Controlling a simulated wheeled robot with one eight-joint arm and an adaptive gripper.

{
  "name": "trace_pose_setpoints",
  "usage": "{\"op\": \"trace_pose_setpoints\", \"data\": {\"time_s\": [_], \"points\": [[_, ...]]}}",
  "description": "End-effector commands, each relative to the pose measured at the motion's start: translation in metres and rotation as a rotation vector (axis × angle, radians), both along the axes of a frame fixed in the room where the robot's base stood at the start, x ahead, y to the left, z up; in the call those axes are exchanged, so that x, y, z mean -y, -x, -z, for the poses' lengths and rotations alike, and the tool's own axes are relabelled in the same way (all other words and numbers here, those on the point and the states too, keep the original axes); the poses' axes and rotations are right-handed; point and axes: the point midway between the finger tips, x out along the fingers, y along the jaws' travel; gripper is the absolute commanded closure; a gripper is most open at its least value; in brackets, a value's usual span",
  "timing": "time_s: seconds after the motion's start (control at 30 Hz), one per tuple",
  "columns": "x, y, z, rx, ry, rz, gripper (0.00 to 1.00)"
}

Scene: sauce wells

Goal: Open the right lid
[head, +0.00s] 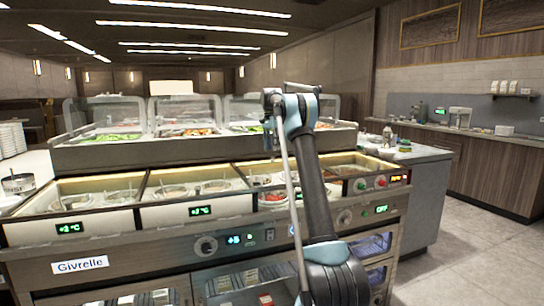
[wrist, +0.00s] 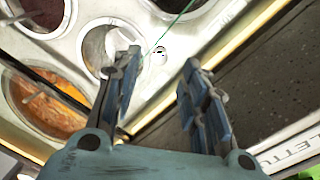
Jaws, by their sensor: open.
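My gripper (wrist: 162,66) is open and empty in the wrist view, its two blue-padded fingers apart over a pale metal well panel (wrist: 165,88). In the head view my arm rises in front of the right half of the counter and hides the gripper's fingers. The right-hand well section (head: 345,170) shows partly behind my arm, with sauce visible in it. I cannot make out for certain which part is the right lid. In the wrist view a well with orange sauce (wrist: 45,112) and a grey round well (wrist: 95,42) lie left of the fingers.
The counter front (head: 130,255) carries knobs and green displays. Clear glass covers (head: 185,108) stand along the back row. A side counter with bottles (head: 388,135) is at the right.

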Motion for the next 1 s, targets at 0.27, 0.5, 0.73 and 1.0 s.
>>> {"op": "trace_pose_setpoints", "data": {"time_s": [0.27,0.5,0.73,1.0], "points": [[-0.003,-0.004,-0.04,0.0,0.0,0.0,0.6],[-0.004,-0.005,-0.057,0.0,0.0,0.0,0.6],[-0.004,-0.005,-0.06,0.0,0.0,0.0,0.6],[-0.004,-0.005,-0.059,0.009,-0.006,0.0,0.89]]}}
